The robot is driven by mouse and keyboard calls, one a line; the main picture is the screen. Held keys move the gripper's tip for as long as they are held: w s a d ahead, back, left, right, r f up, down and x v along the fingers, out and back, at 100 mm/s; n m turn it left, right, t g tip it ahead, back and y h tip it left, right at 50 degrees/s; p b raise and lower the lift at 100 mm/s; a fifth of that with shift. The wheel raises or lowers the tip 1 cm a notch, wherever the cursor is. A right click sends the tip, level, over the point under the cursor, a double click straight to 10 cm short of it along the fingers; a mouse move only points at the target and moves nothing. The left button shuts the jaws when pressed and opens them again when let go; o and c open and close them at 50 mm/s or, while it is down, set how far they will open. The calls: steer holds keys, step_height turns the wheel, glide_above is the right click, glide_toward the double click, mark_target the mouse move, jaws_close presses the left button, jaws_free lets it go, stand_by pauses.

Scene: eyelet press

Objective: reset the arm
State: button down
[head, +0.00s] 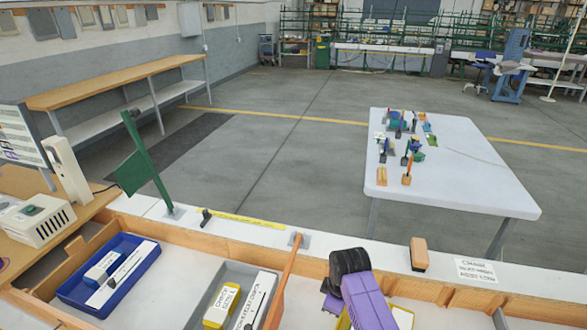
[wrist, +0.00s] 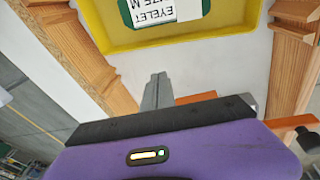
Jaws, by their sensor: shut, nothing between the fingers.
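My arm reaches into the wooden-framed bench area at the bottom of the head view, with its purple housing (head: 368,300) and a black part beside it. The fingertips are hidden in that view. In the wrist view my gripper (wrist: 157,90) shows as grey fingers close together beyond the purple housing. The fingers are shut and empty. Beyond them lies a yellow tray (wrist: 92,22) holding a green piece and a white label that reads "EYELET" and a size. The fingers look apart from the tray.
A blue tray (head: 75,292) and a grey tray (head: 198,318) stand left of my arm. An orange divider (head: 282,285) rises between the grey tray and my arm. A brown block (head: 419,254) sits on the white ledge. A white table (head: 470,190) with small items stands beyond.

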steer(key=w+a+r+m+t+y, duration=0.1)
steer(key=w+r+m+t, duration=0.2)
steer(key=w+r+t, duration=0.15)
steer(key=s+d+r+m+t+b, duration=0.2)
steer(key=s+d+r+m, duration=0.1)
steer(key=s, duration=1.4)
steer(key=s+d+r+m+t+h+b, duration=0.1)
steer(key=s+d+r+m+t+b, duration=0.2)
steer(key=s, duration=1.4)
steer(key=s+d+r+m+t+b, duration=0.2)
steer(key=s+d+r+m, duration=0.1)
steer(key=s, duration=1.4)
steer(key=shift+s+d+r+m+t, duration=0.2)
steer(key=shift+s+r+m+t, duration=0.15)
steer(key=shift+r, duration=0.2)
